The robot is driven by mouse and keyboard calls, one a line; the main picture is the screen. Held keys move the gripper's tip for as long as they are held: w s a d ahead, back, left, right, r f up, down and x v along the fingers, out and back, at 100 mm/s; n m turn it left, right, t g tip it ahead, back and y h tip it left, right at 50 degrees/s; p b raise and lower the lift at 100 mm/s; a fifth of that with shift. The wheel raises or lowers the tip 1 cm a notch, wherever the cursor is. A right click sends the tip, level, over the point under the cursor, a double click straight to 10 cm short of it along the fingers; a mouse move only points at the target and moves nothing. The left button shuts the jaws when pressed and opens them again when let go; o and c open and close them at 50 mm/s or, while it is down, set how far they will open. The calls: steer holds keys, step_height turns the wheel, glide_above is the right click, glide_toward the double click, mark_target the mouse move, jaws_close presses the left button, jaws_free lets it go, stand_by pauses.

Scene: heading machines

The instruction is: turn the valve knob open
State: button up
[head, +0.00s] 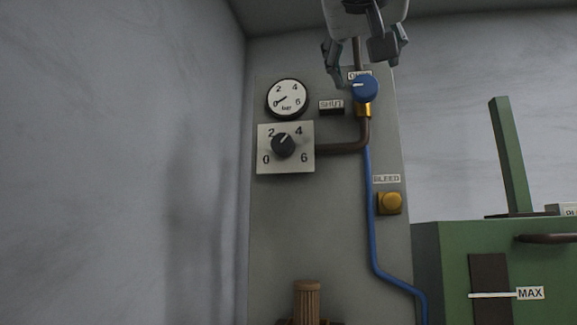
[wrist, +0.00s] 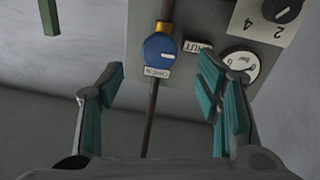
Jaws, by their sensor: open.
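The blue round valve knob (head: 364,88) sits on a brass fitting at the upper right of the grey panel. Its white mark points left, toward the SHUT label (head: 331,107); the OPEN label (head: 359,76) is just above it, partly covered. In the wrist view the knob (wrist: 159,49) appears upside down, near the top middle, with its mark toward SHUT. My gripper (head: 362,60) hangs from above, fingers apart. In the wrist view its teal finger pads (wrist: 161,75) stand wide on either side of the knob's line, empty; I see no contact.
A bar gauge (head: 287,98), needle near 0, and a black dial (head: 283,145) are left of the knob. A brown pipe (head: 345,148) and blue hose (head: 373,230) run below. A green machine (head: 450,260) stands right.

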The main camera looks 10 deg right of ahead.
mark_target(365, 86)
steer(key=p+x, duration=0.1)
steer(key=x, duration=0.8)
steer(key=shift+w+p, duration=0.15)
steer(key=shift+p, duration=0.2)
steer(key=c, duration=1.2)
